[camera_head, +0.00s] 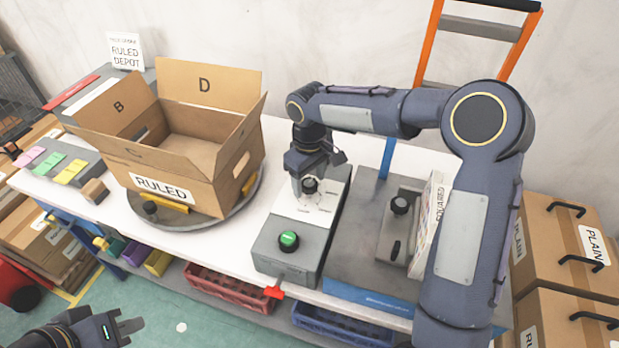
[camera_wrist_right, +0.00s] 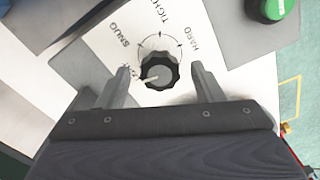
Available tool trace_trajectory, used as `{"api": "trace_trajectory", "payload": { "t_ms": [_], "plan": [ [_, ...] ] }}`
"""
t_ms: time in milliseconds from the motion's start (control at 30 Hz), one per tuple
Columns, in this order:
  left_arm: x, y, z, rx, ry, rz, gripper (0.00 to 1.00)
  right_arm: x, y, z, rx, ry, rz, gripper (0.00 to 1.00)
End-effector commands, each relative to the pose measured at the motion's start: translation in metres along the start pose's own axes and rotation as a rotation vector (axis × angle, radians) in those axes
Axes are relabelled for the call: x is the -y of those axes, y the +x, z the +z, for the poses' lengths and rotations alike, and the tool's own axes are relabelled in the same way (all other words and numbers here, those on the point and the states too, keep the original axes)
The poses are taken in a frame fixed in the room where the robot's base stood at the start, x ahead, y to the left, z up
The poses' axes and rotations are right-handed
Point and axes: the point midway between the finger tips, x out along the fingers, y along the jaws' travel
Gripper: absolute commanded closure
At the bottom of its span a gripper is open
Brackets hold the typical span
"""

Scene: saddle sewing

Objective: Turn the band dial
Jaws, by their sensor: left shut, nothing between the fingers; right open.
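The band dial (camera_head: 311,186) is a black ribbed knob on the white top plate of a grey box. In the right wrist view the dial (camera_wrist_right: 160,72) has a white pointer aimed left, toward a label partly hidden by a finger. The labels SNUG, TIGHT and HARD run around it. My right gripper (camera_wrist_right: 160,67) is open, with one finger on each side of the dial and a visible gap on both sides. In the head view it is over the plate. My left gripper (camera_head: 127,326) is shut and empty at the lower left, away from the bench.
A green button (camera_head: 289,240) sits on the grey box (camera_head: 290,262) in front of the dial. An open carton (camera_head: 190,155) marked RULED stands on a round turntable (camera_head: 222,222) to the left. A blue-fronted unit (camera_head: 365,290) with another black knob (camera_head: 400,204) stands to the right.

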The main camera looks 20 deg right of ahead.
Motion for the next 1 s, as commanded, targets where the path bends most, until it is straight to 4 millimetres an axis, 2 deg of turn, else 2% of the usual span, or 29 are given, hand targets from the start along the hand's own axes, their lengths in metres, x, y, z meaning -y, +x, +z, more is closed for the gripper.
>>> {"api": "trace_trajectory", "payload": {
  "t_ms": [267, 600, 1000],
  "plan": [
    [0.0, 0.0, 0.0001, 0.0, 0.0, 0.0, 1.0, 0.0001, 0.0018, 0.0001, 0.0, -0.001, 0.0, 0.4],
    [0.0, 0.0, 0.0001, 0.0, 0.0, 0.0, 1.0, 0.0, 0.0015, 0.0002, 0.0, -0.001, 0.0, 0.84],
    [-0.0025, -0.0056, -0.0028, 0.0, 0.0, 0.0, 1.0, 0.0, 0.001, -0.0003, 0.0, -0.192, 0.0, 0.84]
  ]
}}
